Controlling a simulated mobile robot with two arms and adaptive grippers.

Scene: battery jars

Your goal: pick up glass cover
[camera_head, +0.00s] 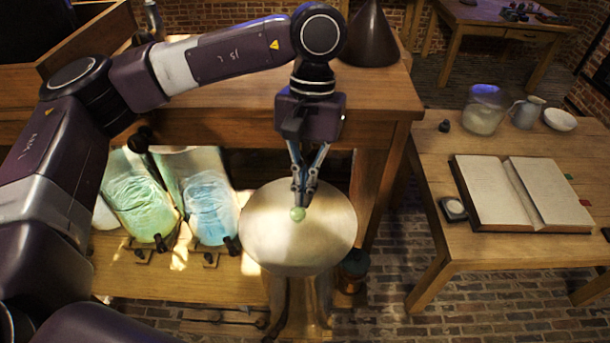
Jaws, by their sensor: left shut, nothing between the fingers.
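A round, pale glass cover (270,240) with a small green knob (298,214) at its middle lies below my left gripper. It appears to rest on top of a clear jar-like body (290,305). My left gripper (303,197) points down over the cover with its fingers shut and empty. The fingertips are right above or just behind the knob; I cannot tell whether they touch it. My right gripper is not in view.
Two large glass vessels, one greenish (140,205) and one bluish (210,205), stand left of the cover. A wooden table (400,105) rises behind. The right table (425,150) holds an open book (490,190), a glass jar (485,115), a jug (526,113) and a bowl (560,120).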

